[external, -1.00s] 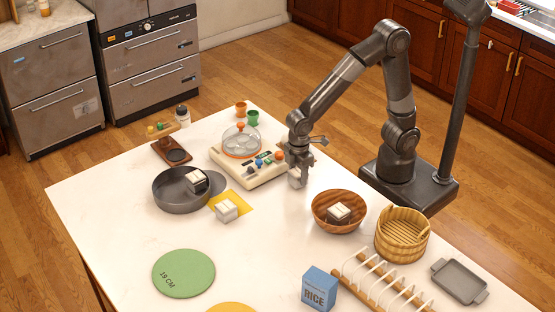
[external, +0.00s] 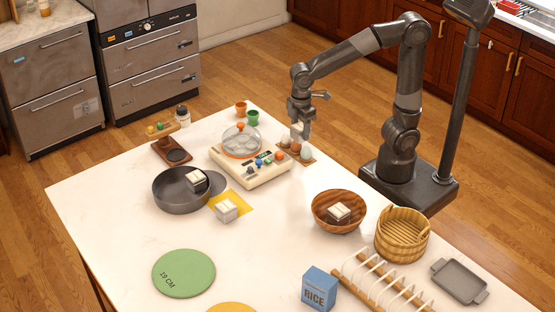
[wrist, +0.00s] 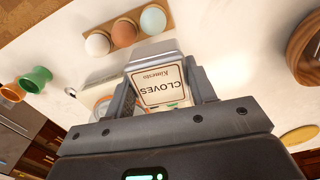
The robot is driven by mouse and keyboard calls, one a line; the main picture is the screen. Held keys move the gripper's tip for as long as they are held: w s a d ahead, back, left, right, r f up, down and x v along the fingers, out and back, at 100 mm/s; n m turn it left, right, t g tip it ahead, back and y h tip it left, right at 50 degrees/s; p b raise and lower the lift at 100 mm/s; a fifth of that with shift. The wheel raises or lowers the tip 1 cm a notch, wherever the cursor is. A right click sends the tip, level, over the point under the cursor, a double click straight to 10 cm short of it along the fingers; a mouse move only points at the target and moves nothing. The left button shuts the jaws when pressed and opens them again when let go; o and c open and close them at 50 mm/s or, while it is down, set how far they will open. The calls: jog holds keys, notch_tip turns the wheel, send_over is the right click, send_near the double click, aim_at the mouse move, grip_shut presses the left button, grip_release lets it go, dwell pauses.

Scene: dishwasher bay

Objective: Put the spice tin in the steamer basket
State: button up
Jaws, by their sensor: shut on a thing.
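The spice tin (wrist: 160,84), a pale box with a "CLOVES" label, sits between my fingers in the wrist view. My gripper (wrist: 163,95) is shut on it. In the external view my gripper (external: 301,128) holds the tin (external: 296,131) in the air near the far right table edge, above a small board of eggs. The steamer basket (external: 402,236) is a round woven bamboo basket at the table's right side, nearer the camera than my gripper. It looks empty, though part of its floor is hidden by its wall.
The egg board (external: 308,159) is below my gripper. A toy-like appliance (external: 260,172) stands left of it. A wooden bowl (external: 325,224) with a pale box lies beside the basket. A rack (external: 372,284), a rice box (external: 319,289) and a grey tray (external: 459,281) are nearby.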

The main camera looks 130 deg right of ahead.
jog(key=w+a+r+n, duration=0.1)
jog(key=w+a+n, duration=0.45)
jog(key=a, duration=0.75)
jog(key=r+n, duration=0.2)
jog(key=n, duration=0.7)
send_over(402, 237)
notch_tip(402, 237, down, 10)
jog(key=shift+r, duration=0.1)
jog(key=o, duration=1)
jog(key=shift+f, duration=0.2)
